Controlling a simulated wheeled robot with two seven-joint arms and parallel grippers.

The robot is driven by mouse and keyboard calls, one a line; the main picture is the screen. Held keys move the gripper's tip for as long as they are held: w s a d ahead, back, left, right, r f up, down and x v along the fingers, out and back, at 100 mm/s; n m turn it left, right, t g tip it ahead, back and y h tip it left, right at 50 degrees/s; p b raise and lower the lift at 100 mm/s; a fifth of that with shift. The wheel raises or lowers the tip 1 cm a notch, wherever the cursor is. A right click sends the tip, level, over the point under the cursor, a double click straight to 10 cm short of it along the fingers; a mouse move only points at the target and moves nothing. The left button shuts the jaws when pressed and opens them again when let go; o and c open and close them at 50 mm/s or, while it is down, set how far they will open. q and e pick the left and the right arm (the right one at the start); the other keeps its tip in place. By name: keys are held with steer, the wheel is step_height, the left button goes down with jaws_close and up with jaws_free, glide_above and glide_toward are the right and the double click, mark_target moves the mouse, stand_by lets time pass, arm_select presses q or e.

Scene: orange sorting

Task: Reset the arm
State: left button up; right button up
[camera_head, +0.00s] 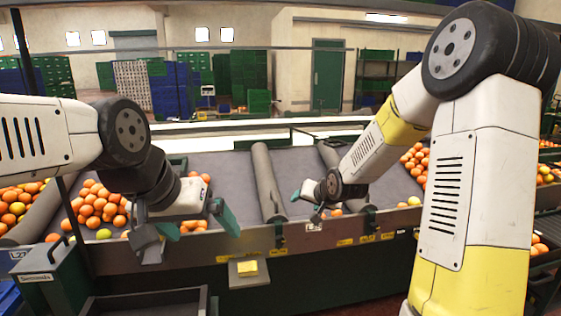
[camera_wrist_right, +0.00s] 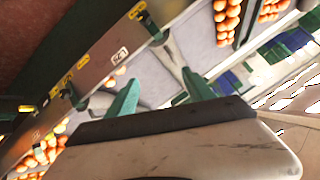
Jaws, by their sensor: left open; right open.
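My left gripper (camera_head: 196,226) hangs in front of the sorting table's near edge, left of centre in the head view. My right gripper (camera_head: 308,206) is over the near part of the table, right of the grey divider. In the right wrist view its two green fingers (camera_wrist_right: 160,92) are spread with no fruit between them. Oranges (camera_head: 95,207) lie piled on the left of the table, and more oranges (camera_head: 413,160) lie on the right. A few sit near the right gripper, partly hidden by it.
Grey padded dividers (camera_head: 268,182) split the sorting table. Its metal front rail (camera_head: 330,239) carries yellow labels and a small shelf with a yellow block (camera_head: 247,267). A dark green box (camera_head: 52,275) stands at lower left. Stacked crates (camera_head: 245,75) stand far behind.

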steer(key=s+d+r+n+g+h, duration=0.1)
steer(key=s+d+r, duration=0.2)
steer(key=s+r, duration=0.35)
steer(key=s+d+r+g+h, duration=0.15)
steer(key=s+r, duration=0.25)
steer(key=s, duration=0.5)
steer(key=s+d+r+n+g+y, duration=0.1)
steer(key=s, duration=1.4)
steer(key=shift+s+d+r+n, duration=0.3)
steer(key=shift+s+r, duration=0.1)
